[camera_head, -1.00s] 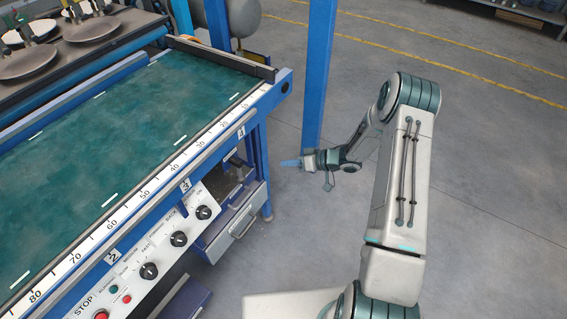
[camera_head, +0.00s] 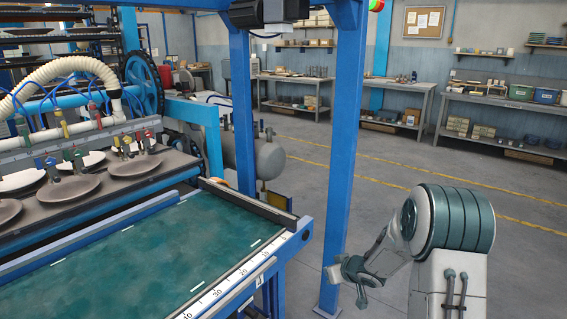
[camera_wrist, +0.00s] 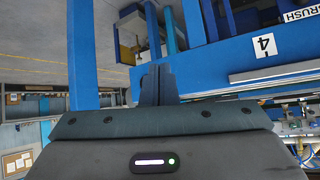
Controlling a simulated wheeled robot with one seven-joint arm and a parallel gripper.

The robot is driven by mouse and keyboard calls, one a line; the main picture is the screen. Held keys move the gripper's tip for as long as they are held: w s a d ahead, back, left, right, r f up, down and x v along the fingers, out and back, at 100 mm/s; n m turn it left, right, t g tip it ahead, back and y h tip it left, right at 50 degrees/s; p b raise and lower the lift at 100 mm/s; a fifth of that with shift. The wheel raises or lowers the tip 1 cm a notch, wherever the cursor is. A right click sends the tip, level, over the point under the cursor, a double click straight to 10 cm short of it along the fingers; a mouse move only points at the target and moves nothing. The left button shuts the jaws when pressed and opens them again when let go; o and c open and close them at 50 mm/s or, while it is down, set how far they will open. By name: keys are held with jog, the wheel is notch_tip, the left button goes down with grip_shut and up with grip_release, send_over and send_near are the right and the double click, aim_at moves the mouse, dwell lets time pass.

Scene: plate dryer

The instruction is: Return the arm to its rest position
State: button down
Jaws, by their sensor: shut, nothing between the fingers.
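My gripper (camera_wrist: 158,84) shows in the wrist view with its two dark blue fingers together and nothing between them. In the head view my arm (camera_head: 453,222) stands at the lower right, bent at a large ribbed joint. Its forearm reaches left and down to the wrist (camera_head: 352,272), close to the blue post; I cannot tell the fingers apart there. The gripper is clear of the green belt (camera_head: 150,257) of the dryer machine, to the right of it.
A blue upright post (camera_head: 345,150) stands just beside my wrist. The dryer's plates (camera_head: 70,188) lie at the left. Shelves and workbenches (camera_head: 510,115) line the back wall. Open grey floor (camera_head: 400,165) lies beyond my arm.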

jog(key=s+d+r+m+h+p, duration=0.1)
jog(key=s+d+r+h, duration=0.1)
jog(key=s+r, duration=0.25)
jog(key=s+d+r+m+g+h+p, duration=0.1)
jog(key=s+d+r+h, duration=0.1)
jog(key=s+r, duration=0.3)
jog(key=s+d+r+m+h, duration=0.1)
jog(key=s+d+r+h, duration=0.15)
jog(key=r, duration=0.45)
jog(key=s+a+r+m+g+y+p, duration=0.1)
jog(key=s+a+r+g, duration=0.1)
jog(key=s, duration=0.9)
jog(key=s+a+r+m+g+p, duration=0.1)
jog(key=s+a+r+g, duration=0.1)
jog(key=s, duration=1)
jog(key=shift+s+a+r+g+y+p, duration=0.35)
jog(key=shift+a+r, duration=0.4)
jog(key=shift+a, duration=0.25)
jog(key=shift+w, duration=0.1)
